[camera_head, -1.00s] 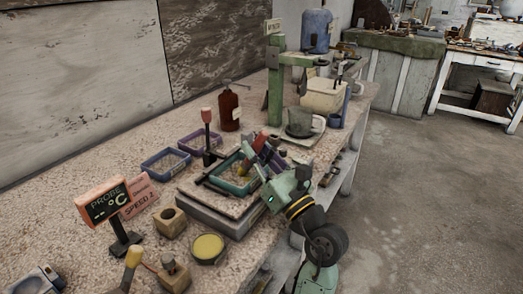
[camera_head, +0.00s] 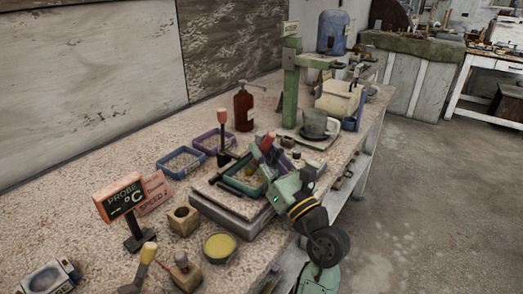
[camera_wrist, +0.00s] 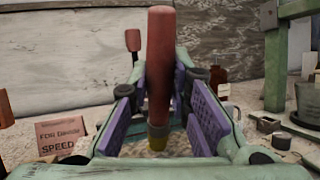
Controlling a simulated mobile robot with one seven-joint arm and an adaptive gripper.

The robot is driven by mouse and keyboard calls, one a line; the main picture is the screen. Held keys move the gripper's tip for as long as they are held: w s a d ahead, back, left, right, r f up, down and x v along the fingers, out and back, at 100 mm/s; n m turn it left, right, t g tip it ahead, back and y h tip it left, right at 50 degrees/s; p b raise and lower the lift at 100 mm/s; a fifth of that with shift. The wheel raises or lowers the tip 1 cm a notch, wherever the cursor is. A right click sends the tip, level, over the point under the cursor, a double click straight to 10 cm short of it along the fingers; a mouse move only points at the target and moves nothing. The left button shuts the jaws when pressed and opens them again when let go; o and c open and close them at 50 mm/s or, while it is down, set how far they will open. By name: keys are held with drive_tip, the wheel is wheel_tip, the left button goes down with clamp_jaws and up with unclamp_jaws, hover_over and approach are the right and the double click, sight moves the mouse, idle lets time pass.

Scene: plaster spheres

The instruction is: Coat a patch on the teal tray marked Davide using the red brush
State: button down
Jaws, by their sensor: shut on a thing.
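The teal tray (camera_head: 229,182) lies on a raised stone-topped platform in the head view; I cannot read a name on it. My gripper (camera_head: 268,160) is over the tray's right side and partly hides it. It is shut on the red brush (camera_head: 265,143), which also shows in the wrist view (camera_wrist: 160,60) standing between the purple-padded jaws (camera_wrist: 160,122). The brush's red handle points up and its yellowish lower end points down. I cannot tell whether its tip touches the tray.
A blue tray (camera_head: 164,171) and a purple tray (camera_head: 197,143) lie behind the platform. An upright red-topped post (camera_head: 222,117), a brown pump bottle (camera_head: 243,110) and a green stand (camera_head: 290,90) with a grey mug (camera_head: 318,122) are near.

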drive_tip(key=shift+s+d+f, duration=0.1)
drive_tip(key=shift+s+d, duration=0.55)
drive_tip(key=shift+d, duration=0.25)
drive_tip(key=shift+s+d, duration=0.6)
drive_tip(key=shift+d, duration=0.25)
drive_tip(key=shift+w+a+r, duration=0.2)
drive_tip(key=shift+w+a, duration=0.2)
drive_tip(key=shift+a, duration=0.1)
drive_tip(key=shift+w+a+f+p, duration=0.1)
drive_tip(key=shift+w+a+p, duration=0.2)
drive_tip(key=shift+w+a, duration=0.35)
drive_tip(key=shift+w+a+p, duration=0.3)
drive_tip(key=shift+w+a, duration=0.1)
drive_tip(key=shift+a, duration=0.45)
drive_tip(key=shift+d, duration=0.1)
drive_tip(key=shift+s+d+r+p, duration=0.55)
drive_tip(key=shift+s+d+r, duration=0.2)
drive_tip(key=shift+d, duration=0.2)
